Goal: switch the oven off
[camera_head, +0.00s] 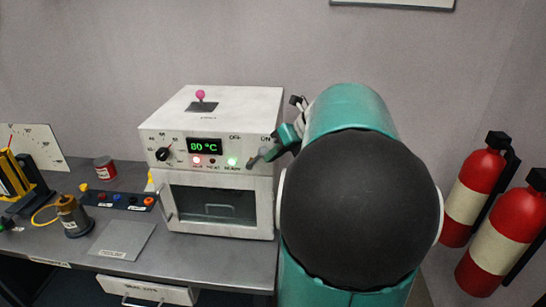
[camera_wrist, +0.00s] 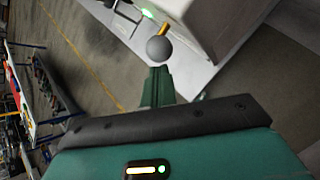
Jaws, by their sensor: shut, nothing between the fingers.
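The white oven (camera_head: 222,185) stands on the table, its front facing me. Its display (camera_head: 205,146) reads 80 °C in green, with a red light and a green light lit below it. OFF and ON labels are at the panel's upper right. A grey ball knob (camera_wrist: 158,48) on a yellow stem shows in the wrist view, just beyond my fingertips. My gripper (camera_wrist: 158,72) is shut and empty.
A black dial (camera_head: 163,154) is on the panel's left. A pink-tipped lever (camera_head: 201,96) stands on the oven top. Fire extinguishers (camera_head: 505,235) hang at right.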

